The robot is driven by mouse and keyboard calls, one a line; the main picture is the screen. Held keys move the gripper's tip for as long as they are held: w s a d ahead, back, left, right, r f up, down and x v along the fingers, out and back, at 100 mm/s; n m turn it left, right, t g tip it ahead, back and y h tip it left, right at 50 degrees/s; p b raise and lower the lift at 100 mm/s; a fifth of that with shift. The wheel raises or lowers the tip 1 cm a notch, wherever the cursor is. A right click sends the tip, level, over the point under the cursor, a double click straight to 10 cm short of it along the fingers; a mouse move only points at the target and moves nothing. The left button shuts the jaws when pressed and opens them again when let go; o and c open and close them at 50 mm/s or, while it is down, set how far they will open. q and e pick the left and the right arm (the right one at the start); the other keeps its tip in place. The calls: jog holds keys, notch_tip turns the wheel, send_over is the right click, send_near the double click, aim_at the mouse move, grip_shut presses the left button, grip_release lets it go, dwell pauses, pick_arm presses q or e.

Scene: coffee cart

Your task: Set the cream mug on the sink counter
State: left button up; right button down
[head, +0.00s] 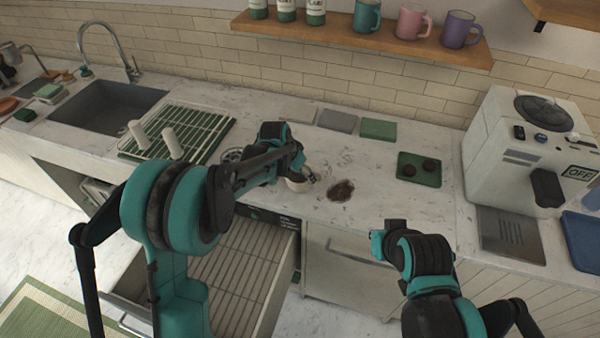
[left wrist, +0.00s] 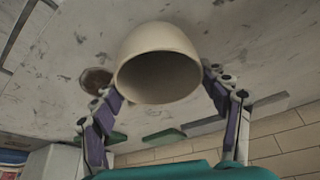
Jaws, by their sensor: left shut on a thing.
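The cream mug (head: 297,185) shows partly under my left gripper (head: 303,172) in the head view, near the front edge of the middle counter. In the left wrist view the mug (left wrist: 160,50) sits between the two fingers, its open mouth facing the camera. My left gripper is shut on it. I cannot tell whether its base touches the counter. The sink counter (head: 85,140) is at the left, around the grey sink (head: 105,105). My right gripper (head: 382,240) is low in front of the counter, its fingers not clear.
A dark brown spill (head: 341,190) lies right of the mug. A dish rack (head: 190,128) stands between sink and mug. An open drawer (head: 235,265) juts out below. A green tray (head: 419,168) and a white coffee machine (head: 535,140) are at the right.

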pick_arm(q)
jog(key=o, duration=1.4)
jog(key=shift+f, duration=0.1)
jog(key=shift+o, duration=0.2)
jog(key=shift+a+r+p, duration=0.1)
jog(key=shift+r+p, duration=0.2)
jog(key=shift+r, duration=0.2)
jog(key=p+v, duration=0.2)
jog(key=v, duration=0.9)
jog(key=shift+s+r, duration=0.2)
jog(key=s+a+r+n+t+y, duration=0.1)
jog(key=s+a+r+n, duration=0.15)
jog(key=s+a, duration=0.2)
jog(key=s+a+r+n+t, duration=0.1)
jog(key=s+a+r, duration=0.2)
jog(key=s, duration=0.3)
jog(key=s+a+f+n+t+y, duration=0.1)
jog(key=s+a+n, duration=0.1)
jog(key=s, duration=0.5)
jog(key=s+a+f+n+y, duration=0.1)
jog(key=s+a+n, duration=0.1)
jog(key=s+a, duration=0.3)
jog(key=s, duration=0.2)
jog(key=shift+s+a+f+n+t, duration=0.2)
jog(key=shift+s+a+n+t, duration=0.1)
jog(key=shift+a+n+t, duration=0.1)
